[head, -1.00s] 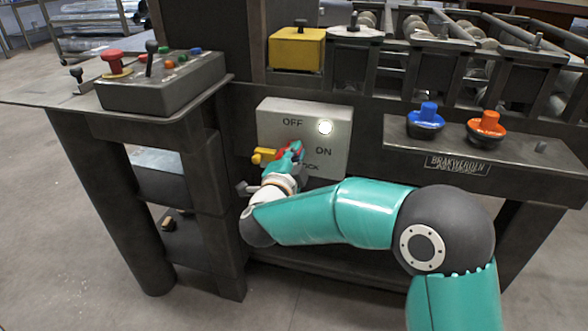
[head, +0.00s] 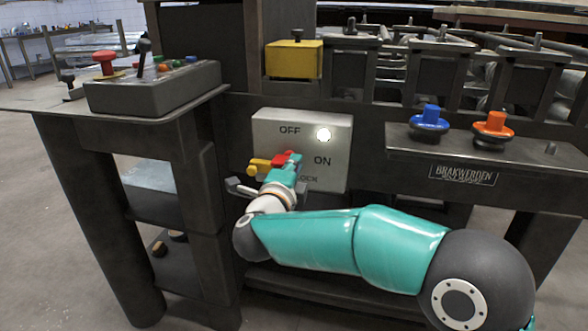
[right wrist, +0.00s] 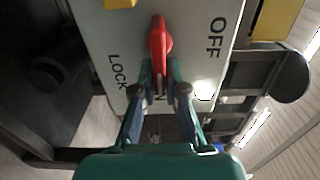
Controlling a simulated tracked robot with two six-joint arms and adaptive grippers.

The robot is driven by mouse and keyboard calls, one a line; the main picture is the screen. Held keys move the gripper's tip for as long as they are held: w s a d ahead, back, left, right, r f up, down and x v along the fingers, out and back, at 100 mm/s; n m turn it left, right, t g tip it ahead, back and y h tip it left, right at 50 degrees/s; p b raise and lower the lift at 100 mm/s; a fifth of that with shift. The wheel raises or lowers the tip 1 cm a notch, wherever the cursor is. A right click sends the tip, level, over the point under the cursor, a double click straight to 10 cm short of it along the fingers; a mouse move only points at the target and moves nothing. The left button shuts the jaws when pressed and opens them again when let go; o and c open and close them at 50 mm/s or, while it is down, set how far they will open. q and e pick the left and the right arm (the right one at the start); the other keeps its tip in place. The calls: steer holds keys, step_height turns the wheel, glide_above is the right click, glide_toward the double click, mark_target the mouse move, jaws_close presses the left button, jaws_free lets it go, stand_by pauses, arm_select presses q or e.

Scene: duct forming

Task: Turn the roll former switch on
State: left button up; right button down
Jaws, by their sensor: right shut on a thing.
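The roll former switch is a light grey box (head: 333,170) on the machine front, marked OFF, ON and LOCK, with a white lit lamp (head: 324,134). Its red handle (head: 280,158) is partly covered by my right gripper (head: 287,168) in the head view. In the right wrist view the red handle (right wrist: 160,38) runs from its pivot down between the fingertips of my right gripper (right wrist: 160,82), lying between the OFF and LOCK words, toward the ON side. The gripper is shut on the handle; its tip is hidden. My left gripper is not in view.
A yellow part (head: 259,165) sticks out left of the handle. A control box (head: 152,92) with a red knob stands at upper left. A blue knob (head: 430,117) and an orange knob (head: 494,124) stand on the right ledge. A yellow block (head: 294,60) is above.

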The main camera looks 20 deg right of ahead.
steer(key=shift+d+f, duration=0.15)
steer(key=shift+f, duration=0.15)
steer(key=c, duration=1.3)
jaws_free()
steer(key=shift+s, duration=0.1)
steer(key=shift+o, duration=0.4)
steer(key=shift+r, duration=0.1)
steer(key=v, duration=1.2)
